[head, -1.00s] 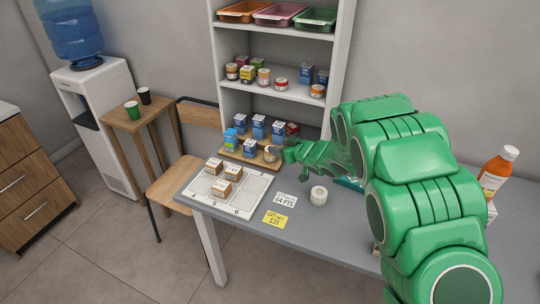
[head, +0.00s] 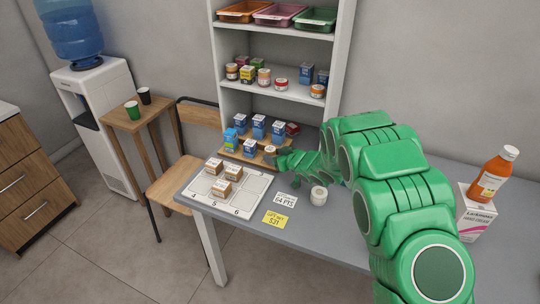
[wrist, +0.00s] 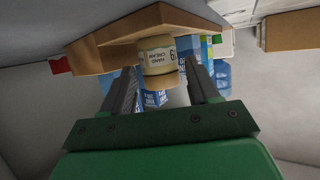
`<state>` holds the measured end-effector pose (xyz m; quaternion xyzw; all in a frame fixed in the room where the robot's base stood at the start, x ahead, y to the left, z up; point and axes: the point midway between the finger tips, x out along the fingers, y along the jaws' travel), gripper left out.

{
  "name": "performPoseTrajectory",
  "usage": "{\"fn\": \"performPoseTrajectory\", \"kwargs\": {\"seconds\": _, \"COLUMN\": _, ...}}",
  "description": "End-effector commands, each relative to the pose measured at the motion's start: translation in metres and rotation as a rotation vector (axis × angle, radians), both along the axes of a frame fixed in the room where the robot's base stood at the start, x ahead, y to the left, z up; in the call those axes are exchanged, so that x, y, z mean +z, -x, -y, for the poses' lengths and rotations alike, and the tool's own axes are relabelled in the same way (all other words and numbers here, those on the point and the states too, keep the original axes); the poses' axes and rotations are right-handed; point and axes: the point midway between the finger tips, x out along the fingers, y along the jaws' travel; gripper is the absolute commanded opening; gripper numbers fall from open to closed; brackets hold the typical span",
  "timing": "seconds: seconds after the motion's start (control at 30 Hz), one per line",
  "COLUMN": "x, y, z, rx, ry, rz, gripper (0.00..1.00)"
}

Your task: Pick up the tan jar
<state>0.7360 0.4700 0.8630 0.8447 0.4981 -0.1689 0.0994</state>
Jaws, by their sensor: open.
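The tan jar (wrist: 158,58), with a white label reading hand cream, shows between the two fingers in the wrist view, where the scene appears upside down. In the head view the jar (head: 270,150) stands at the front right of the small wooden stepped stand, just beyond my gripper (head: 278,163). My gripper is open, and its fingers (wrist: 159,72) reach along both sides of the jar in the wrist picture. I cannot tell whether either finger touches it. The gripper's fingertips are small and partly blurred into the arm in the head view.
Blue and white boxes (head: 258,127) stand behind on the wooden stand (head: 243,155). A white jar (head: 319,195) stands on the grey counter near my arm. A numbered tray (head: 254,186) holds several small boxes. An orange bottle (head: 494,175) is at the right.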

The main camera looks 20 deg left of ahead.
Motion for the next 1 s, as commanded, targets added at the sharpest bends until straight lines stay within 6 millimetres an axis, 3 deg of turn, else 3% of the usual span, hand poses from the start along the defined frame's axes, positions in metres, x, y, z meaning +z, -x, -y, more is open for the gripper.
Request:
{"fn": "performPoseTrajectory", "kwargs": {"seconds": 0.13, "x": -0.0023, "y": -0.0061, "z": -0.0106, "rx": 0.001, "ry": -0.003, "rz": 0.004, "gripper": 0.60}}
{"fn": "performPoseTrajectory", "kwargs": {"seconds": 0.4, "x": -0.0036, "y": -0.0069, "z": -0.0118, "rx": 0.000, "ry": -0.002, "rz": 0.002, "gripper": 0.60}}
{"fn": "performPoseTrajectory", "kwargs": {"seconds": 0.7, "x": -0.0041, "y": -0.0065, "z": -0.0116, "rx": 0.000, "ry": -0.002, "rz": 0.001, "gripper": 0.14}}
{"fn": "performPoseTrajectory", "kwargs": {"seconds": 1.0, "x": -0.0020, "y": -0.0065, "z": -0.0115, "rx": 0.000, "ry": -0.002, "rz": 0.001, "gripper": 0.14}}
